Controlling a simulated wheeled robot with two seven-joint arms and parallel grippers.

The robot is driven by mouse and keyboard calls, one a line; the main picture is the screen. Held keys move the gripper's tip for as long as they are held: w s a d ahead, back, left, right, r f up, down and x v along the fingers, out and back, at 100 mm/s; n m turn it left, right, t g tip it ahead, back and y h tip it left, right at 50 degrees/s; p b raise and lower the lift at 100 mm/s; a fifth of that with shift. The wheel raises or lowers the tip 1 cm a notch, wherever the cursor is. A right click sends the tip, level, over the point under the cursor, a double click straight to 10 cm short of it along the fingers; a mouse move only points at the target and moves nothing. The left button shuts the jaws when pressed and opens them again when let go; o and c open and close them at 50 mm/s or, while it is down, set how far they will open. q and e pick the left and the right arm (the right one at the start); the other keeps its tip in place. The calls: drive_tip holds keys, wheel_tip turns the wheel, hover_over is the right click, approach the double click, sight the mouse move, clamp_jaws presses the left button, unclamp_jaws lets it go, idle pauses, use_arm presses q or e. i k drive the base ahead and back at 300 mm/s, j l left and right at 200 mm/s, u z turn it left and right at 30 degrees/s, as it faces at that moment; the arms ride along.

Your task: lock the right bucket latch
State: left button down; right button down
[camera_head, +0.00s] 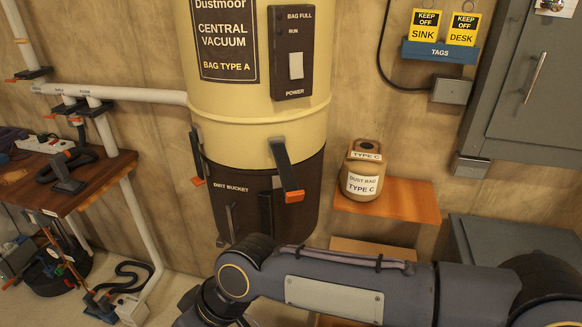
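The dirt bucket (310,205) is the dark brown lower part of the cream central vacuum drum. The right bucket latch (286,168) is a dark lever with an orange tip on the drum's front right. It hangs down across the seam and seems to stand out from the bucket wall; I cannot tell whether it is locked. The left latch (196,160), also orange-tipped, is at the drum's left edge. My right arm crosses the bottom of the picture below the bucket, apart from the right latch. Its fingers do not show. My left gripper is not in view.
A TYPE C dust bag jar (362,172) stands on an orange shelf (418,200) right of the bucket. A grey cabinet (535,85) is at the right. A wooden bench (30,185) with hoses is at the left. Dark upright pieces (229,222) show at the bucket's front.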

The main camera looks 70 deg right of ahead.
sight(290, 187)
drive_tip(key=z, duration=0.45)
drive_tip(key=l+z, duration=0.1)
drive_tip(key=z, duration=1.2)
drive_tip(key=l+z, duration=0.1)
drive_tip(key=z, duration=0.35)
drive_tip(key=i+j, duration=0.05)
